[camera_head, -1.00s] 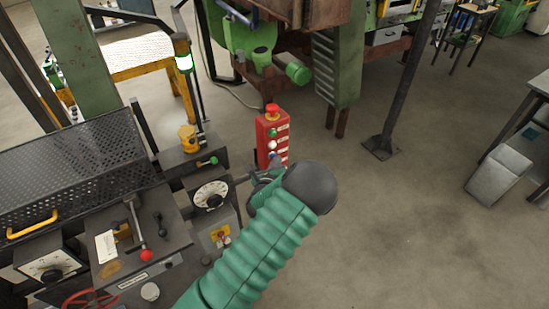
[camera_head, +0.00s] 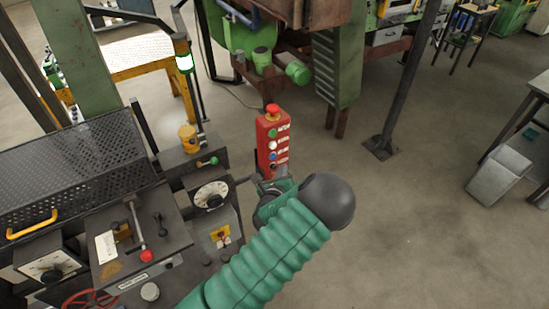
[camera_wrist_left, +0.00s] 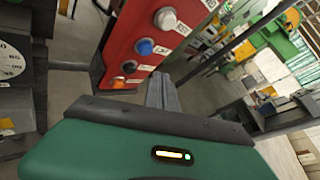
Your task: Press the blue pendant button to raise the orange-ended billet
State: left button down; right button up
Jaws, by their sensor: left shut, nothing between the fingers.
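The red pendant (camera_head: 264,147) stands upright just beyond my left gripper, with a red mushroom knob on top and a column of buttons. Its blue button (camera_head: 272,156) is below the white one. In the left wrist view the blue button (camera_wrist_left: 144,46) sits above an orange button. My left gripper (camera_wrist_left: 162,82) is shut and empty. In that view its fingertips are right of and below the blue button, apart from it. In the head view the gripper is near the pendant's lower end, its fingers mostly hidden by my wrist. I cannot make out the orange-ended billet. My right gripper is not in view.
A control console (camera_head: 180,235) with levers and dials stands left of the pendant. A perforated guard (camera_head: 70,165) is further left. A green furnace frame (camera_head: 338,60) stands behind. A dark post (camera_head: 405,80) rises at the right.

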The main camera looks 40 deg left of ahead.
pick_arm(q)
jog(key=shift+s+d, duration=0.25)
jog(key=shift+d, duration=0.45)
jog(key=shift+s+d, duration=0.25)
jog(key=shift+d, duration=0.4)
jog(key=shift+a, duration=0.1)
